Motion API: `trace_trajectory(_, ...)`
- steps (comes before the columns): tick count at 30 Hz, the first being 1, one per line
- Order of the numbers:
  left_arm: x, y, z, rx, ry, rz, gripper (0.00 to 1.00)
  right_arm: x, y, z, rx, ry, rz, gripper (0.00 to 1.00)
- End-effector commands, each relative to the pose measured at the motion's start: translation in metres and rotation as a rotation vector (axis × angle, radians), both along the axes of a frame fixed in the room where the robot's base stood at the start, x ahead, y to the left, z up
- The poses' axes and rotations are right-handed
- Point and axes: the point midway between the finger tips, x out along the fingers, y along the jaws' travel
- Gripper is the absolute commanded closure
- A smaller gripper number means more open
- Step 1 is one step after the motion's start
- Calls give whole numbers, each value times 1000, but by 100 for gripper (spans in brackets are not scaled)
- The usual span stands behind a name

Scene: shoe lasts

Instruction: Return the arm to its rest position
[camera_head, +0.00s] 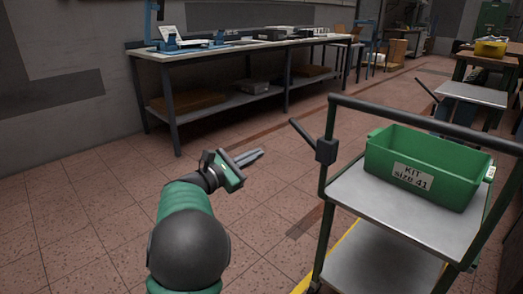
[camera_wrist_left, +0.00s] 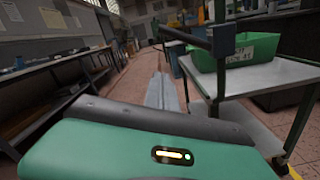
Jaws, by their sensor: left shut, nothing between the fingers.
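My left arm reaches up from the bottom of the head view, and my left gripper (camera_head: 260,153) is out over the tiled floor, left of the trolley. Its fingers are shut together with nothing between them. The shut fingers also show in the left wrist view (camera_wrist_left: 162,92), pointing away over the floor. The gripper touches neither the trolley nor the workbench. My right gripper is in neither view.
A trolley (camera_head: 380,212) on the right carries a green crate (camera_head: 425,165) labelled "KIT size 41". A long workbench (camera_head: 165,56) stands along the back wall. The floor (camera_head: 90,215) between them is clear. Another table (camera_head: 475,93) stands at the far right.

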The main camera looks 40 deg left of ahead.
Motion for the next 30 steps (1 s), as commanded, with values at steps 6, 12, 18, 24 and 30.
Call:
trace_trajectory(6, 0, -1, 1, 2, 0, 0, 100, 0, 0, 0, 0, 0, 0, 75)
trace_trajectory(12, 2, -1, 1, -31, 3, 9, 100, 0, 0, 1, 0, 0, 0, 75)
trace_trajectory(18, 19, -8, -14, -732, 64, 194, 100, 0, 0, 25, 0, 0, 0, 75)
trace_trajectory(24, -3, -79, -102, -1904, 170, 611, 100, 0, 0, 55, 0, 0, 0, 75)
trace_trajectory(30, -94, -189, -186, -2655, 93, 1293, 100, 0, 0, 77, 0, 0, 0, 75)
